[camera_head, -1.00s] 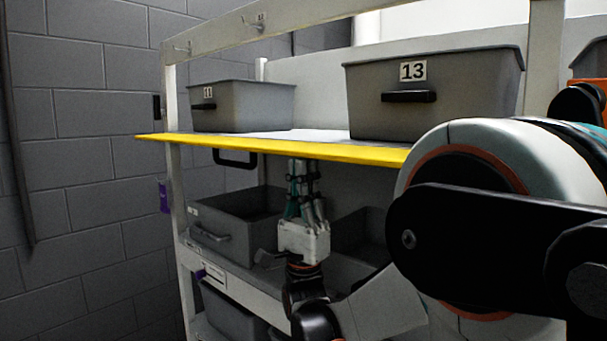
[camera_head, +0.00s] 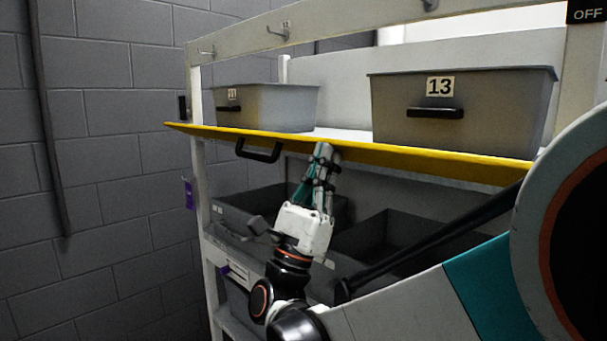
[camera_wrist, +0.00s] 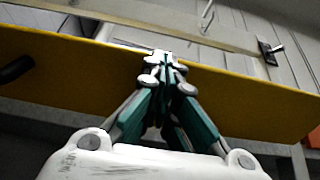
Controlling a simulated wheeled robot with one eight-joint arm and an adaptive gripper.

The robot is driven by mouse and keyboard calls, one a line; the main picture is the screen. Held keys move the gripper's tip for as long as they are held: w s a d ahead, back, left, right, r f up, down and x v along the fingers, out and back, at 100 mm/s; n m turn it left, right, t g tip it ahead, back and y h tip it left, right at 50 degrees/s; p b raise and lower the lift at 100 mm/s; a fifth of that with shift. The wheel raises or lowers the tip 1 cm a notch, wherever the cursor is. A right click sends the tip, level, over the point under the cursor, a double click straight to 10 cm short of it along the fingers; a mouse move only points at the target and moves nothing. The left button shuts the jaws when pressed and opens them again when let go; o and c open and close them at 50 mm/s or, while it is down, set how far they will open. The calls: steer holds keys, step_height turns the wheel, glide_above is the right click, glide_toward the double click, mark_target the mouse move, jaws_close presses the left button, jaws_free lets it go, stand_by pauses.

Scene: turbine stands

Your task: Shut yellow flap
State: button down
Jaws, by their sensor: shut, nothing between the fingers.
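The yellow flap (camera_head: 430,162) sticks out from the shelf front at the level of the upper boxes. Its underside shows below the bright outer edge, and a black handle (camera_head: 258,150) hangs from it toward the left. My gripper (camera_head: 326,150) is shut and empty, pointing up, with its fingertips at the flap's underside, right of the handle. In the wrist view, the fingertips (camera_wrist: 163,62) overlap the flap (camera_wrist: 235,95) near its bright edge. They look close to it or touching; I cannot tell which.
Grey boxes 11 (camera_head: 270,108) and 13 (camera_head: 500,105) stand above the flap. Open grey bins (camera_head: 255,205) sit on the shelf below, behind my gripper. A white post (camera_head: 197,165) bounds the shelf at the left. My arm covers the lower right.

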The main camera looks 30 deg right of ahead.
mark_target(330, 139)
steer(key=r+y+p, duration=0.2)
steer(key=d+r+g+y+p, duration=0.1)
steer(key=r+p, duration=0.1)
steer(key=p, duration=0.1)
steer(key=shift+w+y, duration=0.1)
steer(key=shift+y, duration=0.3)
steer(key=r+y+p, duration=0.1)
steer(key=p, duration=0.1)
steer(key=d+r+g+y+p, duration=0.1)
steer(key=p, duration=0.1)
steer(key=shift+w+d+p, duration=0.15)
steer(key=shift+w+p, duration=0.05)
steer(key=shift+p, duration=0.1)
steer(key=d+y+p, duration=0.1)
steer(key=r+y+p, duration=0.1)
steer(key=p, duration=0.1)
steer(key=shift+w+d+r+g+y+p, duration=0.15)
steer(key=shift+w+d+g+y+p, duration=0.15)
steer(key=shift+d+g+y, duration=0.1)
steer(key=shift+w+d+r+g+y+p, duration=0.1)
steer(key=shift+d+r+g+y+p, duration=0.05)
steer(key=shift+d+y+p, duration=0.35)
steer(key=shift+w+d+r+g+y+p, duration=0.15)
steer(key=shift+d+y+p, duration=0.15)
steer(key=shift+y, duration=0.3)
steer(key=shift+w+d+p, duration=0.3)
steer(key=shift+d+p, duration=0.2)
steer(key=shift+d, duration=0.15)
